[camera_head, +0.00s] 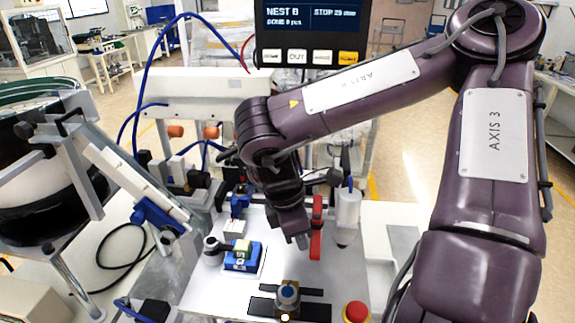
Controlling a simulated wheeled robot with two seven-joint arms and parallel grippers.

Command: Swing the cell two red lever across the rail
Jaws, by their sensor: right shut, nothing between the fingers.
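A red lever (316,232) stands out over the white work plate (330,280), right of the middle of the head view. My right gripper (302,241) comes down just left of the lever. Its fingers are shut with nothing between them. Whether the fingers touch the lever I cannot tell. The rail under the lever is not clearly distinguishable, and part of the mechanism behind is hidden by my right wrist. My left gripper is not in view.
A white cylinder (347,208) stands close right of the lever. A blue nest (243,262) with a yellow-green part lies to the left. A knob fixture (288,295) and a red button (356,312) are in front. A bowl feeder (45,180) fills the left. A display (310,20) hangs above.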

